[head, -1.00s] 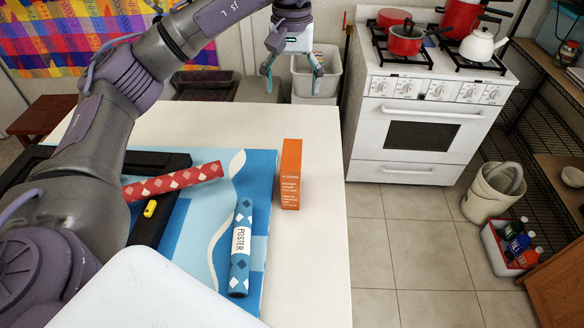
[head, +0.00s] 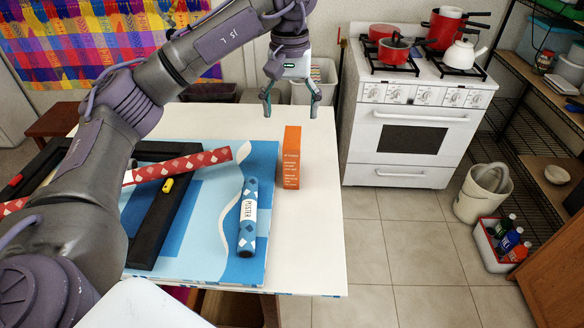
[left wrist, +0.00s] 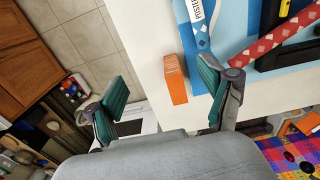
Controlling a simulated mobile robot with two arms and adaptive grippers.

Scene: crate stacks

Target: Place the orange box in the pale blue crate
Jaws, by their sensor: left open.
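My left gripper (head: 290,106) is open and empty. In the head view it appears just above and behind the box, apart from it. In the left wrist view the orange box (left wrist: 175,82) shows between the spread fingers of the gripper (left wrist: 164,72), closer to the right finger. I cannot make out a crate that is clearly pale blue; a bluish container (head: 553,32) is partly in view on the upper right shelf. My right gripper is not in view.
A blue poster tube (head: 247,225), a red poster tube (head: 190,165) and a black frame (head: 160,225) lie left of the box. The table's right strip (head: 312,230) is clear. A stove (head: 412,120) stands beyond the table; a bottle crate (head: 492,252) is on the floor.

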